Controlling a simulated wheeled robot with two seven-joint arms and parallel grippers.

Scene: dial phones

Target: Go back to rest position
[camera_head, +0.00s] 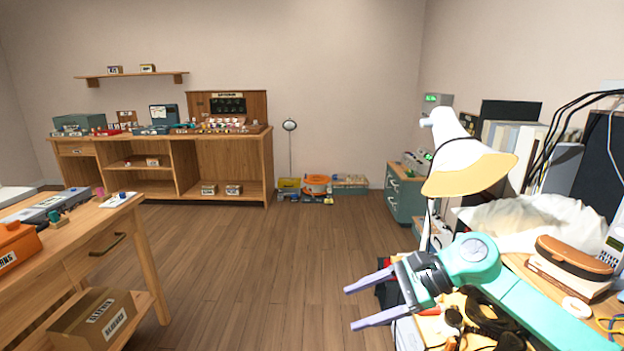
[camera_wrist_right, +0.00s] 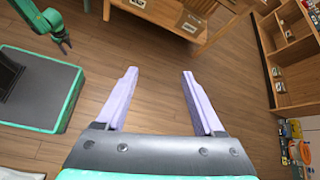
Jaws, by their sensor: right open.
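My right gripper (camera_head: 350,307) is open and empty in the head view, at the lower right. Its two pale lilac fingers point left, over the floor beside the cluttered desk. In the right wrist view the same gripper (camera_wrist_right: 159,73) shows its fingers spread apart with only wooden floor between them. My left gripper (camera_wrist_right: 63,41) shows small at the upper left of the right wrist view, on a teal arm above the floor. Its jaws are too small to read. The left arm does not show in the head view.
A desk at right holds a lamp (camera_head: 462,165), a brown case (camera_head: 574,256) and cables close to my right arm. A wooden table (camera_head: 95,215) stands at left with a cardboard box (camera_head: 95,318) below. A wooden cabinet (camera_head: 222,160) stands behind. The middle floor is clear.

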